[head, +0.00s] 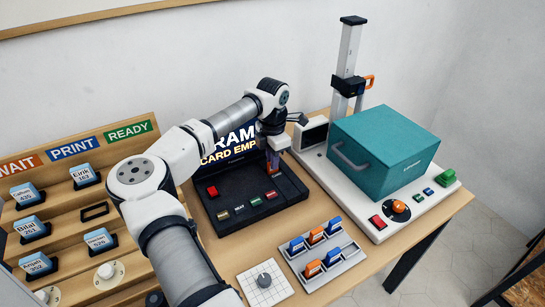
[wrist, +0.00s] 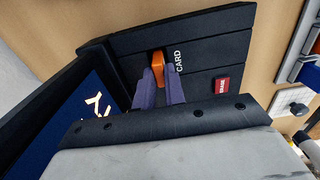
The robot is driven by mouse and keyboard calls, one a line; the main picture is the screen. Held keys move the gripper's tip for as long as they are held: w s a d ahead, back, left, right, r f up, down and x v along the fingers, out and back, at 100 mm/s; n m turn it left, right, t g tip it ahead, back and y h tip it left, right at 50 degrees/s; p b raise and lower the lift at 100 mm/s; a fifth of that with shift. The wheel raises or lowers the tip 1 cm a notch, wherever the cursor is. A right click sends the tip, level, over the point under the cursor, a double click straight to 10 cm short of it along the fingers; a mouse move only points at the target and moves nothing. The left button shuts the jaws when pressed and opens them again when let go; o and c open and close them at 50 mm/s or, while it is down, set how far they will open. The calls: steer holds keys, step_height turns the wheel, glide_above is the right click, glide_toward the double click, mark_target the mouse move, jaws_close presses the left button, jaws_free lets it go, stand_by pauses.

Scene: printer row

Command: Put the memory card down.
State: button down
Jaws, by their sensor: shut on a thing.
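My gripper (head: 272,163) is over the black console in the head view, pointing down near the base of its screen. In the wrist view its two purple fingers (wrist: 159,78) are shut on an orange memory card (wrist: 158,58). The card is beside the white word CARD on the dark console (wrist: 200,55). I cannot tell whether the card is in a slot or just above the panel. The console screen (head: 217,150) shows "CARD EMP", with the rest hidden by my arm.
A grey holder (head: 348,262) with several blue and orange cards stands in front. A teal box (head: 385,150) on a white machine is at the right. A stepped wooden rack (head: 70,215) with labelled blocks is at the left. A gridded pad with a knob (head: 265,287) lies near the front.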

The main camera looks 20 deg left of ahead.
steer(key=shift+f, duration=0.15)
steer(key=c, duration=1.5)
jaws_free()
step_height(320, 180, up, 12)
steer(key=shift+r+b, duration=0.25)
steer(key=shift+b, duration=0.5)
